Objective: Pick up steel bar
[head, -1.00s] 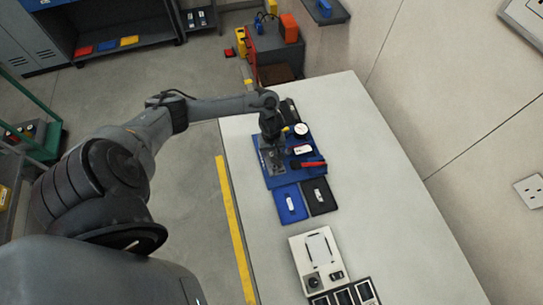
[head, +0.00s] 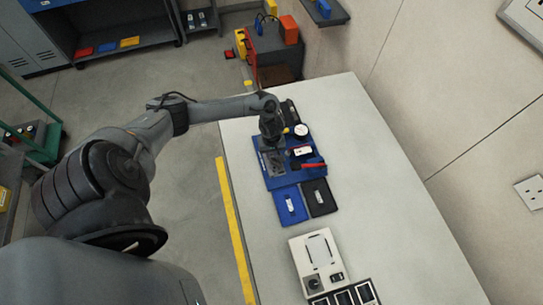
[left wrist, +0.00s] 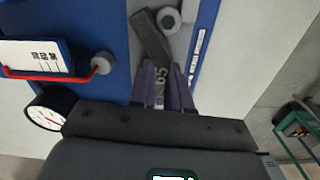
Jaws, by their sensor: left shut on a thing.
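My left gripper (head: 272,132) is over the far part of the blue fixture board (head: 285,181) on the bench. In the left wrist view its purple-grey fingers (left wrist: 164,88) are shut on a dark grey steel bar (left wrist: 151,36). The bar sticks out beyond the fingertips at a tilt, and pale lettering shows between the fingers. The bar lies close to a grey metal plate with a hex-shaped bolt head (left wrist: 168,18); I cannot tell whether it touches the plate. In the head view the gripper hides the bar. My right gripper is not in view.
A blue tray (head: 289,213) and a black tray (head: 328,208) lie nearer. A beige device (head: 305,263) stands at the front. The bench's right side is clear.

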